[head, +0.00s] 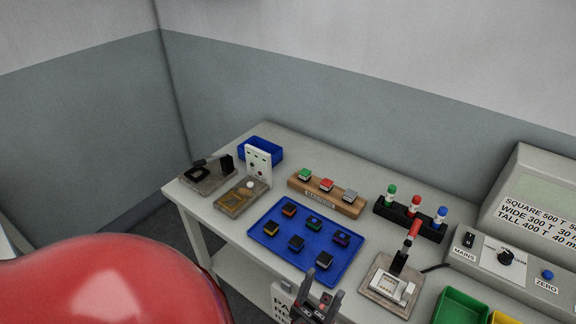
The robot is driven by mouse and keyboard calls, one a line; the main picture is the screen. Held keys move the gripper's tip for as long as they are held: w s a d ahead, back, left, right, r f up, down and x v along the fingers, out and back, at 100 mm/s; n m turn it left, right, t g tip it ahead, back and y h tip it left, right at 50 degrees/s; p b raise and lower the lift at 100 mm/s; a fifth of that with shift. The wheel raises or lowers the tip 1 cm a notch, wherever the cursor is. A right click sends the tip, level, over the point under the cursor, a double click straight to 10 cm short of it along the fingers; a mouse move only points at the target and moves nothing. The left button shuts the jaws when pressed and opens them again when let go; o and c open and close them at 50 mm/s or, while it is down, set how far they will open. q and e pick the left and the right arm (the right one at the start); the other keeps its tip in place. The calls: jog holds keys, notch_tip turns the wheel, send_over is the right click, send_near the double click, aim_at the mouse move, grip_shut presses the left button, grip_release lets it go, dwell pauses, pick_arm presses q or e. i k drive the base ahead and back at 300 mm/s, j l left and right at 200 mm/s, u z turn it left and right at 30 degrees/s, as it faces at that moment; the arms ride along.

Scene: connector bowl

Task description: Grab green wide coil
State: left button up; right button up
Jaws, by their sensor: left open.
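A blue tray (318,277) on the bench holds several small dark blocks with coloured tops, which look like coils. One (313,223) at its back middle looks greenish, but its colour and width are too small to tell surely. A green-topped block (305,174) sits at the left end of a wooden holder (325,196) behind the tray. I cannot tell which of these is the green wide coil. My left gripper (320,293) is open and empty, in front of the tray's near edge at the bottom of the view. My right gripper is out of view.
A black rack (408,224) with green, red and blue-topped pieces stands right of the wooden holder. A fixture with a red handle (412,234) stands right of the tray. A grey meter box (520,262) and a green bin (461,307) are further right. A white panel (258,165) stands upright at left.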

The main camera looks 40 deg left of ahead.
aim_at(314, 223)
jog(key=u, duration=0.95)
